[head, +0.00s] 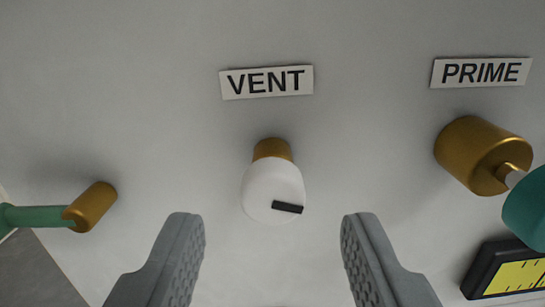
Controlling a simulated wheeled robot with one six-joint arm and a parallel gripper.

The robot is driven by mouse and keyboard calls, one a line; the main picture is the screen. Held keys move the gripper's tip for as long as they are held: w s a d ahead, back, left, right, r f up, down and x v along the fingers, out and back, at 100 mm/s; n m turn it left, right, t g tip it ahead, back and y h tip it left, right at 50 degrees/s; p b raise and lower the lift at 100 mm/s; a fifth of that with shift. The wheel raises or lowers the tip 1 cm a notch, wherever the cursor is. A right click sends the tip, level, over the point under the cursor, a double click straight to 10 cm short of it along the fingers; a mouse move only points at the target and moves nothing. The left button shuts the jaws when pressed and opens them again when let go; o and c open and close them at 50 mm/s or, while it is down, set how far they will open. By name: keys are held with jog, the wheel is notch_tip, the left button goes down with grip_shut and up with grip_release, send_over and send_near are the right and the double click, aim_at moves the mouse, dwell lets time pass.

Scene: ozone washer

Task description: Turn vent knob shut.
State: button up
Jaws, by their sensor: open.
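The vent knob (270,188) is white and round on a brass stem (272,149). It sticks out from the grey panel under the VENT label (267,82). A short black bar on its face, toward the lower right, lies nearly level, its right end slightly lower. My gripper (272,230) is open, with one grey finger to the left of the knob and one to the right. Both fingers appear apart from the knob, and the gap between them is empty. How far the fingertips are from the knob in depth is hard to tell.
A brass fitting with a green part (484,155) sits at the right under the PRIME label (481,72). A yellow-faced gauge (513,278) is at the lower right. A green bar with a brass end (90,206) is at the left. The panel around the knob is bare.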

aim_at(272, 192)
jog(key=shift+w, duration=1.45)
jog(key=c, duration=1)
